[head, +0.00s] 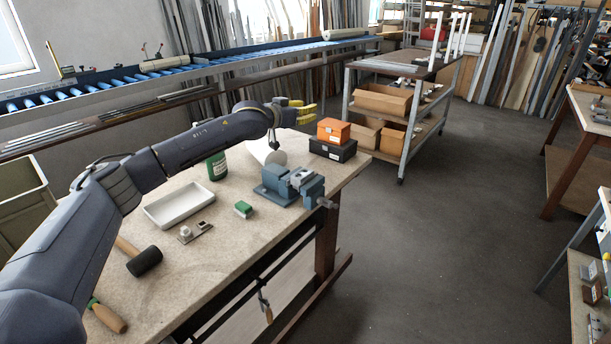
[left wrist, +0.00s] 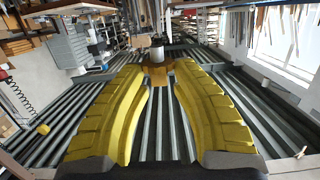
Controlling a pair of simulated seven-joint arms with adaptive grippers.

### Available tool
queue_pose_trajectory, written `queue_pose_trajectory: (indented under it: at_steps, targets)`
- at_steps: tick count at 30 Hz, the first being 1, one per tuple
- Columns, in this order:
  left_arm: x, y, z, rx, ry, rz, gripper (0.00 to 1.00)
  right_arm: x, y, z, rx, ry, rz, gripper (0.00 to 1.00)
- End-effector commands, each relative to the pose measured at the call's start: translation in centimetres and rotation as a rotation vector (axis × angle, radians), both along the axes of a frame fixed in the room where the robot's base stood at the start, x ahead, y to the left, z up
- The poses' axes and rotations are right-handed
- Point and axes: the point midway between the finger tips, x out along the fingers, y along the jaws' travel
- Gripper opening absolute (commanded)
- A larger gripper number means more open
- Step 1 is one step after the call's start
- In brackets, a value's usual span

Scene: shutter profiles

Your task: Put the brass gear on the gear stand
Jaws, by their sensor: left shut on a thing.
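My left gripper (head: 304,108) is raised above the far end of the workbench, its yellow fingers pointing right. In the left wrist view its fingertips (left wrist: 160,74) close on a small brass-brown piece (left wrist: 158,69), which I take for the brass gear; teeth cannot be made out. A pale cylinder with a dark band shows just beyond it. In the head view the held piece is not clearly visible. A small metal plate with a pale post and a dark square (head: 196,232) lies on the bench, well apart from the gripper; it may be the gear stand. My right gripper is not in view.
On the bench (head: 190,285) are a blue-grey vise (head: 290,185), white tray (head: 180,205), green bottle (head: 217,165), green-topped block (head: 243,209), mallet (head: 145,262) and wood-handled tool (head: 108,317). Orange (head: 333,130) and black (head: 333,150) boxes stand below right of the gripper.

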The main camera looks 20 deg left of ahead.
Motion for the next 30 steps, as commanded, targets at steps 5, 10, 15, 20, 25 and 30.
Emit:
queue_pose_trajectory:
  at_steps: [5,10,15,20,25,30]
  targets:
    - [0.0,0.0,-1.3,0.0,0.003,0.0,0.0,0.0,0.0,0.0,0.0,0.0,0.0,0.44]
    - [0.0,0.0,-4.9,0.0,0.004,0.001,0.0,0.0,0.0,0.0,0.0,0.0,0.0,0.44]
    - [0.0,-0.1,-8.7,-0.001,0.004,-0.001,0.0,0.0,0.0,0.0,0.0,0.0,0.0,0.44]
    - [0.0,0.0,-12.0,-0.001,0.004,0.0,0.0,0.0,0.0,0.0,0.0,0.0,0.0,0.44]
    - [0.0,-0.1,-14.4,-0.001,0.002,0.0,0.0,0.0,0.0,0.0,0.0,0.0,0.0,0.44]
    - [0.0,0.0,-15.5,0.0,0.0,0.001,0.0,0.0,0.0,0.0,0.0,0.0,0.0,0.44]
